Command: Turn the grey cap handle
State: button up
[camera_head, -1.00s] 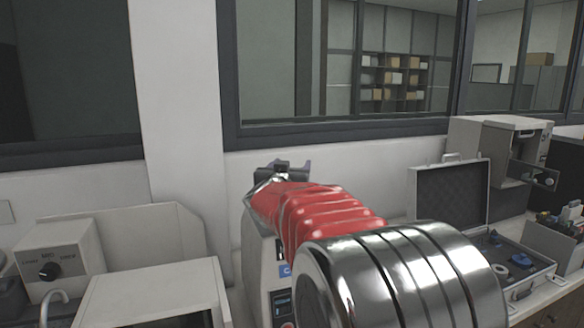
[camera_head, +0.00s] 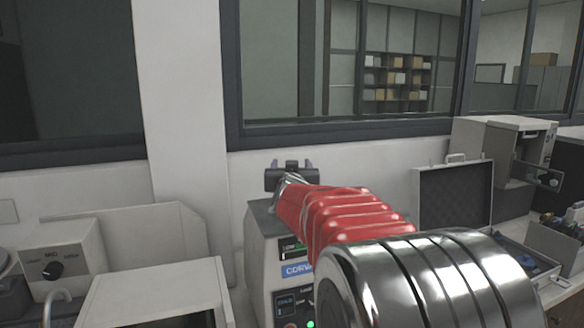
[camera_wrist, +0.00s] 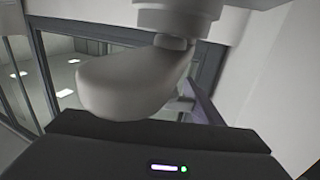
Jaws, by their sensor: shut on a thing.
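The mounting press (camera_head: 262,225) stands on the bench with a blue label and lit displays on its front. My gripper (camera_head: 291,165) is above it at the end of my red-sleeved arm, its dark jaws showing over the wrist. In the wrist view, the light grey rounded cap handle (camera_wrist: 125,82) fills the middle, close in front of my gripper's dark body. A purple-grey finger shows to the right of the handle. My gripper is shut on the handle, though the contact itself is mostly hidden. In the head view my arm hides the cap and handle.
A grey box with a dial (camera_head: 55,265) and a white open-fronted unit (camera_head: 155,290) stand to the left. An open case (camera_head: 455,195) and a beige machine (camera_head: 500,140) are to the right. A wall with windows rises behind the press.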

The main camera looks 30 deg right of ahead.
jog(key=shift+r, duration=0.15)
jog(key=o, duration=1)
jog(key=shift+o, duration=0.2)
jog(key=shift+f, duration=0.2)
jog(key=shift+s+a, duration=0.1)
jog(key=shift+s, duration=0.05)
jog(key=v, duration=1.3)
jog(key=shift+s, duration=0.25)
jog(key=shift+a, duration=0.15)
